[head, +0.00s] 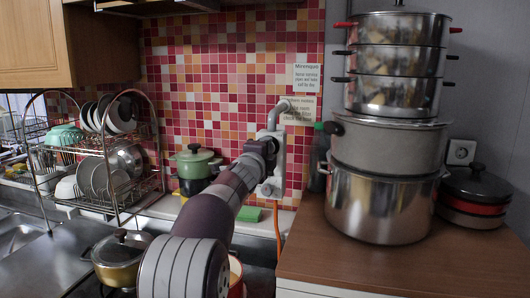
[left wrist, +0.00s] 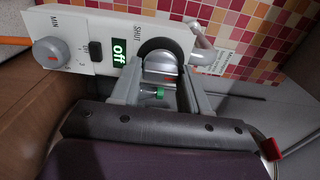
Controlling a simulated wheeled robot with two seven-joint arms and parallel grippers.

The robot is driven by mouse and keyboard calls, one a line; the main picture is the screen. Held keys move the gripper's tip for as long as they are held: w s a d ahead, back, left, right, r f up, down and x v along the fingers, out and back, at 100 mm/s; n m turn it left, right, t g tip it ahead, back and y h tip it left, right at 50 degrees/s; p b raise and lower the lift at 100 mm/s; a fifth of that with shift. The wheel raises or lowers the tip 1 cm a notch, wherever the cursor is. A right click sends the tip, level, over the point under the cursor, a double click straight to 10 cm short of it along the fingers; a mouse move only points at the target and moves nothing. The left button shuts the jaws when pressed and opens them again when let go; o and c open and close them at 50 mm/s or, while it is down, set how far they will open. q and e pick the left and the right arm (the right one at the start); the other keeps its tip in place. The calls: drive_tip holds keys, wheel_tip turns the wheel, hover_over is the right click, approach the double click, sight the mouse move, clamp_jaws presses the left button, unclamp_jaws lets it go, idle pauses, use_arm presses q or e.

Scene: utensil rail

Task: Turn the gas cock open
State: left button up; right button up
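The gas cock's white panel (left wrist: 112,22) shows in the left wrist view, with the word SHUT and a green display (left wrist: 119,52) reading off. The grey metal cock handle (left wrist: 160,64) sits in a dark round seat beside the display. My left gripper (left wrist: 163,80) is at the cock, its two grey fingers apart on either side of the handle; narrow gaps seem to show. In the head view my left arm reaches up to the white unit (head: 272,186) on the tiled wall, and my left gripper (head: 266,146) hides most of the cock. My right gripper is in neither view.
A grey knob (left wrist: 52,54) marked MIN and a black switch (left wrist: 95,50) share the panel. A tall stack of steel pots (head: 385,185) stands on the wooden counter (head: 400,268) to the right. A green pot (head: 195,162) and a dish rack (head: 150,180) are left.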

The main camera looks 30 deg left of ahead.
use_arm(q)
drive_tip(key=shift+o, duration=1.3)
drive_tip(key=b+v, duration=0.2)
drive_tip(key=v, duration=1)
drive_tip(key=shift+s+d, duration=0.15)
drive_tip(key=shift+s, duration=0.15)
